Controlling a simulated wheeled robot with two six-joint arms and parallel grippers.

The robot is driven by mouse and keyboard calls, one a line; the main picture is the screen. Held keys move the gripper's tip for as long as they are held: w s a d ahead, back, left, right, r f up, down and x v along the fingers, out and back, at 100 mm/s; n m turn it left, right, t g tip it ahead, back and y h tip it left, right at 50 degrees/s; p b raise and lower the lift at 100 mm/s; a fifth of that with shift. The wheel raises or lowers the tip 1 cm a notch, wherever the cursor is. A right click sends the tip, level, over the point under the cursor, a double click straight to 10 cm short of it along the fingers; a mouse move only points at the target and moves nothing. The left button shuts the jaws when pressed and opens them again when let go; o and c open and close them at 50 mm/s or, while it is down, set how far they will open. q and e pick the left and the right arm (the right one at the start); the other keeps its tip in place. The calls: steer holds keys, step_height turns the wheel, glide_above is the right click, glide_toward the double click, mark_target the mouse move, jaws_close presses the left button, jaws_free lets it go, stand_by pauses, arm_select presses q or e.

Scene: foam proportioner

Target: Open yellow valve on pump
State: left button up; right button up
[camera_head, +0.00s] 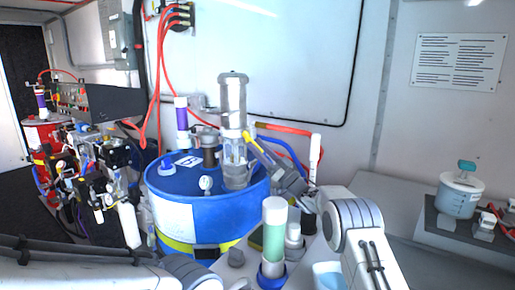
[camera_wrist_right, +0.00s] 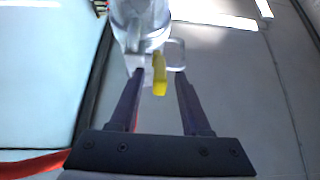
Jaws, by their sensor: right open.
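The yellow valve (camera_wrist_right: 160,76) is a small yellow lever under the grey pump (camera_wrist_right: 142,22) in the right wrist view. In the head view the pump (camera_head: 233,103) stands upright on a blue drum (camera_head: 217,213), and the yellow valve (camera_head: 247,140) shows at its right side. My right gripper (camera_wrist_right: 160,72) is open, with the lever between its two dark fingertips and small gaps to both sides. In the head view my right gripper (camera_head: 259,150) reaches the pump from the right and partly covers the valve. My left gripper is not in view.
Red hoses (camera_head: 157,75) run down the wall behind the drum. A clear cylinder with green contents (camera_head: 274,235) stands in front of my right arm. A grey pot (camera_head: 460,195) is on the right counter. Machinery (camera_head: 95,165) crowds the left.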

steer(key=b+v, duration=0.2)
steer(key=v, duration=0.8)
steer(key=shift+s+d, duration=0.1)
